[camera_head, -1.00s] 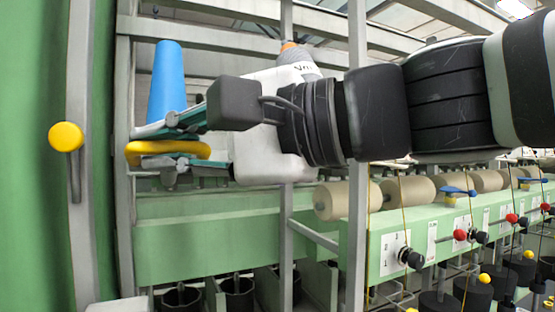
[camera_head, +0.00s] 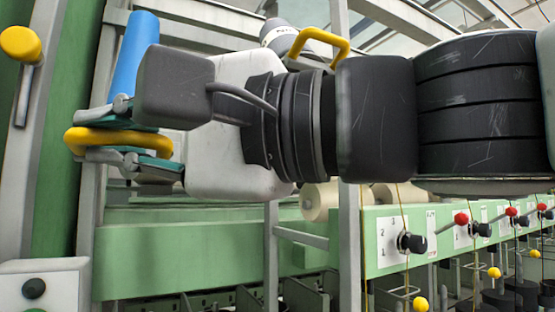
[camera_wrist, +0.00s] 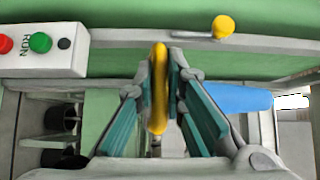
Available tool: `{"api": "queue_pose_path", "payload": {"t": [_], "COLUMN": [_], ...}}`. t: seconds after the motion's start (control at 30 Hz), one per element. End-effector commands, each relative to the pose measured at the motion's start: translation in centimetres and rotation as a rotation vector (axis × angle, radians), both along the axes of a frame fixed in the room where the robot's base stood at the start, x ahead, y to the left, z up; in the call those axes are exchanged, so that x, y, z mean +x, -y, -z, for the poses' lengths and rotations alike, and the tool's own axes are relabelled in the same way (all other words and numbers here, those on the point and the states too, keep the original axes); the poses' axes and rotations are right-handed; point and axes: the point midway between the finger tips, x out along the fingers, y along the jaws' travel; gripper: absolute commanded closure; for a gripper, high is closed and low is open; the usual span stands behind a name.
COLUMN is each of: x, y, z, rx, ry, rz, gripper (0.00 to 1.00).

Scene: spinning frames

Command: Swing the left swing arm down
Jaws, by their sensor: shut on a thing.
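A yellow looped handle (camera_head: 118,140) is at the left in the head view; I take it to be on the left swing arm. My gripper (camera_head: 88,137) is shut on this handle, one teal-padded finger above it and one below. In the wrist view the handle (camera_wrist: 159,88) stands upright between the fingers of my gripper (camera_wrist: 160,62). A second yellow handle (camera_head: 320,45) shows above my wrist, apart from my gripper. The bar that carries the held handle is mostly hidden by my gripper and wrist.
A blue cone (camera_head: 135,58) stands just behind my gripper. A yellow-knobbed lever (camera_head: 22,44) is on the left post. A control box (camera_head: 45,285) is at lower left; its buttons show in the wrist view (camera_wrist: 45,45). A green beam (camera_head: 200,258) runs below my arm.

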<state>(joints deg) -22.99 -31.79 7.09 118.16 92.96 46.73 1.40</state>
Motion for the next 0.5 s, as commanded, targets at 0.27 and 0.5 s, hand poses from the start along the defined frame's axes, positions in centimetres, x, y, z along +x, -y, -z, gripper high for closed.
{"api": "queue_pose_path", "payload": {"t": [0.27,0.5], "x": [0.9,1.1], "y": [-0.1,-0.3], "z": [2.9,4.1], "rx": [-0.003,-0.002], "ry": [-0.011,-0.015], "rz": [0.01,0.01], "gripper": [1.0,1.0]}}
